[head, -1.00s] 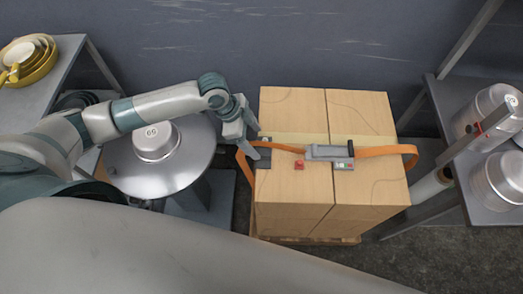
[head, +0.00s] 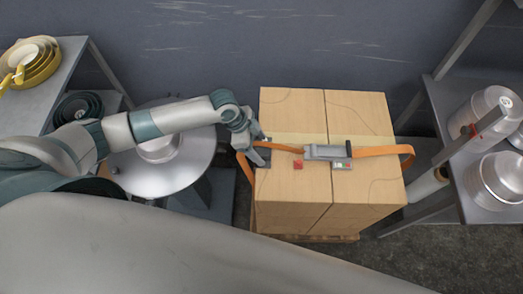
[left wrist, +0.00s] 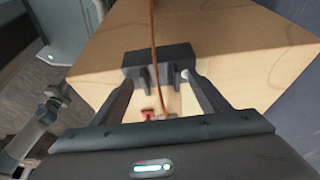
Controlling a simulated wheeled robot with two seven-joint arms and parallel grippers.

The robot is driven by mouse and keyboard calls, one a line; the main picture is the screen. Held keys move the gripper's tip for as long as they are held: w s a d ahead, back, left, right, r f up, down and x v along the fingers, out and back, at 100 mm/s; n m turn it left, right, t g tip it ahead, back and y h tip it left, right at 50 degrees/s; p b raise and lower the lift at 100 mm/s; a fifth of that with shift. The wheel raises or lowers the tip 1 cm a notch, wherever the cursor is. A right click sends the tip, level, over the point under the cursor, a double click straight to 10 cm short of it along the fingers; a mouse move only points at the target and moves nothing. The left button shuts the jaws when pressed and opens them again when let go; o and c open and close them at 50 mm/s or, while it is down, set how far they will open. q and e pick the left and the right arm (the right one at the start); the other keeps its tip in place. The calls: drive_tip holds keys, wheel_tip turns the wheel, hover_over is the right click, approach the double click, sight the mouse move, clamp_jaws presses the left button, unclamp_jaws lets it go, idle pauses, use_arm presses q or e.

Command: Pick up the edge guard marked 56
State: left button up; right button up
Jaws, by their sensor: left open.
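A dark grey edge guard (head: 263,158) sits at the left top edge of the strapped boxes, under the orange strap (head: 372,151). The guard shows more clearly in the left wrist view (left wrist: 160,62), with two short prongs. No number on it is legible. My left gripper (head: 264,150) is at the guard and partly hides it in the head view. In the left wrist view, its two open fingers (left wrist: 160,82) point towards the guard, their tips near its two sides. I cannot tell whether they touch it. My right gripper is not in view.
A round metal table (head: 180,180) with a pan stands left. Shelves with metal pots (head: 500,180) stand right; yellow pans (head: 42,65) sit far left.

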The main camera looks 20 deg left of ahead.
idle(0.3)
use_arm(q)
drive_tip(key=c, duration=1.2)
drive_tip(key=shift+s+a+r+b, duration=0.1)
drive_tip(key=shift+a+r+b, duration=0.4)
drive_tip(key=shift+a+r, duration=0.15)
drive_tip(key=s+a+r+b, duration=0.1)
drive_tip(key=a+r, duration=0.1)
drive_tip(key=a, duration=0.2)
drive_tip(key=s+a+r+b, duration=0.1)
drive_tip(key=a+r, duration=0.1)
drive_tip(key=a, duration=0.2)
drive_tip(key=s+a+r+b, duration=0.1)
drive_tip(key=a+r+b, duration=0.1)
drive_tip(key=a, duration=0.2)
drive_tip(key=shift+s+a+r, duration=0.1)
drive_tip(key=shift+s+r, duration=0.2)
drive_tip(key=shift+r, duration=0.1)
